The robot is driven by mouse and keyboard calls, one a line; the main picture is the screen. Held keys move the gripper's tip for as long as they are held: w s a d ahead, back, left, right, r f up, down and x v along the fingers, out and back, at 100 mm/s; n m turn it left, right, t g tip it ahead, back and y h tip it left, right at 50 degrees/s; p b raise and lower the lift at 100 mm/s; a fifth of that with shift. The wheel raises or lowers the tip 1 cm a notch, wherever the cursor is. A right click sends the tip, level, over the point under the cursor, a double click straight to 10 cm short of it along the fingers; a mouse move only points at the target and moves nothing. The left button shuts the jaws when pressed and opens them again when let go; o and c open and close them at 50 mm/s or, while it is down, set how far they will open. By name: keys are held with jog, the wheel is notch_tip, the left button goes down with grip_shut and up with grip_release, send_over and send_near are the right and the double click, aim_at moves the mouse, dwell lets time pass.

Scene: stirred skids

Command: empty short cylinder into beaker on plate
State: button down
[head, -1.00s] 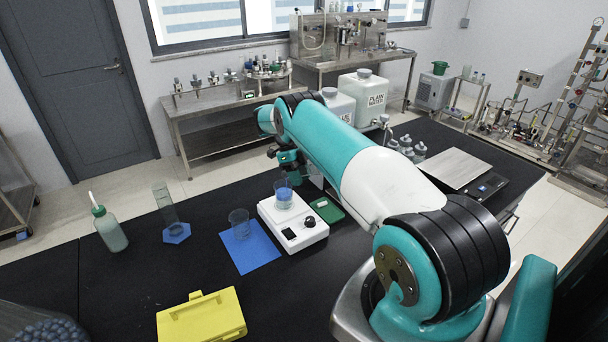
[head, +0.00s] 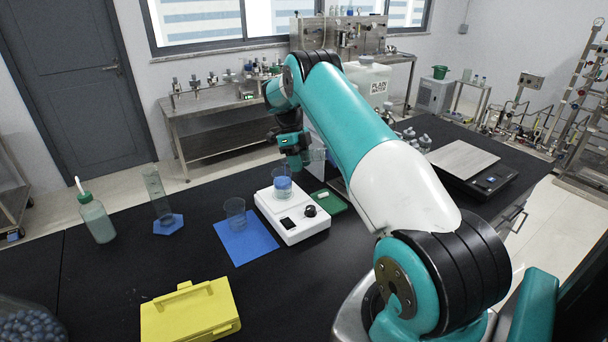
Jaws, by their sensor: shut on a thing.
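A clear beaker (head: 282,187) with blue liquid stands on the white stirrer plate (head: 292,221). My gripper (head: 300,162) is just above and behind the beaker, slightly to its right. It is shut on a clear, faint piece of glassware, the short cylinder (head: 318,156), part of which shows to the right of the fingers. The gripper and arm hide much of it, and I cannot tell its exact tilt or whether liquid is left in it.
An empty-looking beaker (head: 235,212) stands on a blue mat (head: 247,246). A tall cylinder (head: 155,190), a wash bottle (head: 97,219) and a yellow case (head: 190,315) are to the left. A green tray (head: 330,202) lies right of the plate.

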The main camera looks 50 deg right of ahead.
jog(key=shift+s+f+b, duration=0.15)
jog(key=shift+f+b, duration=0.35)
jog(key=shift+b, duration=0.3)
jog(key=b, duration=0.3)
jog(key=shift+f+t, duration=0.15)
jog(key=shift+t, duration=0.15)
jog(key=shift+b, duration=1)
jog(key=b, duration=0.5)
jog(key=shift+s+f+t, duration=0.1)
jog(key=shift+f+t, duration=0.1)
jog(key=shift+t, duration=0.2)
jog(key=b, duration=0.6)
jog(key=shift+w+f+t+y+b, duration=0.1)
jog(key=shift+w+t+y+b, duration=0.2)
jog(key=shift+y, duration=0.1)
jog(key=b, duration=0.5)
jog(key=shift+s, duration=0.2)
jog(key=shift+s+r+b, duration=0.2)
jog(key=shift+r+b, duration=0.25)
jog(key=shift+b, duration=0.1)
